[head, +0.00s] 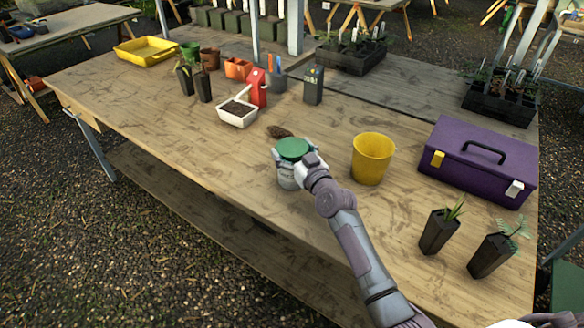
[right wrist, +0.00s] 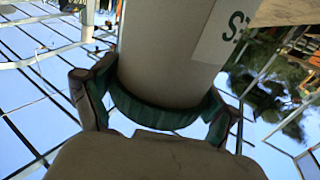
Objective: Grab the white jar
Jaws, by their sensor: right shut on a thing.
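The white jar (head: 287,181) has a green lid (head: 292,149) and is upright near the front edge of the wooden table. My right gripper (head: 294,163) is shut on it, with fingers on either side near the lid. In the right wrist view the pale jar body (right wrist: 165,50) carries a label with dark lettering, and the green lid (right wrist: 160,108) lies between the two fingers of my right gripper (right wrist: 160,112). I cannot tell whether the jar's base touches the table. My left gripper is not in view.
A yellow pot (head: 372,158) stands right of the jar, with a purple toolbox (head: 470,165) beyond it. A brown clump (head: 279,131) lies behind the jar, and a white tray of soil (head: 237,117) stands farther left. The table's left front (head: 150,130) is clear.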

